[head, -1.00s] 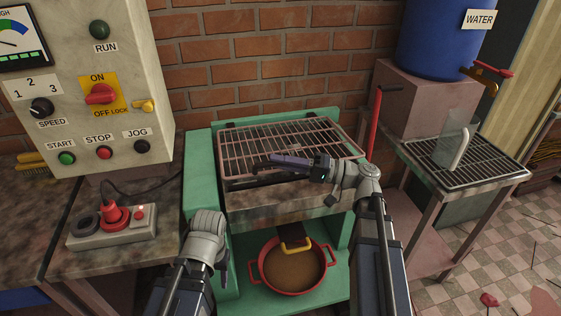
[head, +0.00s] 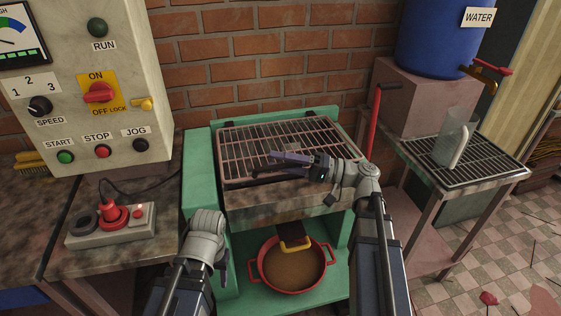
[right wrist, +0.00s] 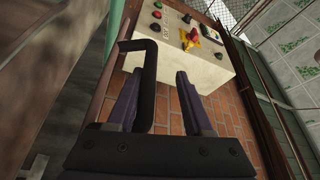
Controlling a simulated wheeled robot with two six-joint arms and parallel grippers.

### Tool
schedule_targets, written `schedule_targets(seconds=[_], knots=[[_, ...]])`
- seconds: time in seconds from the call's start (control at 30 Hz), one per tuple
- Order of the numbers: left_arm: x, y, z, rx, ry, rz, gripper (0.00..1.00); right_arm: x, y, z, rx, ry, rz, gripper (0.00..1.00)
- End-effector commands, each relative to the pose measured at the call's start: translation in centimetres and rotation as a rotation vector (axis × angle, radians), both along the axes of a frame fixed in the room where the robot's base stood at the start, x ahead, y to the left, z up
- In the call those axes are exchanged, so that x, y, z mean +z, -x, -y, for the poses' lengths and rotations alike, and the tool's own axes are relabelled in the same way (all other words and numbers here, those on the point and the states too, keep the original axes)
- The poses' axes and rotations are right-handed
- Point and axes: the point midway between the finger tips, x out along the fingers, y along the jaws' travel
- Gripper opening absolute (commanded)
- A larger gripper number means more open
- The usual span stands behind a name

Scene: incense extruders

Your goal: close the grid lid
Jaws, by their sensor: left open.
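The grid lid (head: 262,150) is a metal grating lying flat over the top of the green machine (head: 197,175). My right gripper (head: 283,158) is over the front part of the grating. In the right wrist view its two fingers (right wrist: 161,103) stand well apart with nothing clamped between them. A black bar handle (right wrist: 149,75) shows close beside the left finger; I cannot tell whether they touch. My left gripper (head: 208,228) is low in front of the machine's left side, open and apart from the lid; its fingertips are mostly hidden.
A red pot (head: 290,278) stands on the machine's lower shelf. A red lever post (head: 375,120) rises at the machine's right. A jug (head: 452,140) stands on the rack at right.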

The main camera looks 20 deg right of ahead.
Motion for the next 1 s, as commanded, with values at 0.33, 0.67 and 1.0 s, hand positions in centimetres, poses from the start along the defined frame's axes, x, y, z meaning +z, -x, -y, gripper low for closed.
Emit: schedule_targets(seconds=[0.33,0.67,1.0], knots=[[-0.6,0.0,0.0,0.0,0.0,0.0,0.5,-0.6,1.3,3.8,-0.004,-0.001,0.001,0.5],[-1.0,0.0,0.0,0.0,0.0,0.0,0.5,-1.0,2.7,7.1,-0.002,0.0,0.001,0.5],[-1.0,0.0,0.0,0.0,0.0,0.0,0.5,-1.0,2.9,7.3,0.0,-0.001,0.0,0.5]])
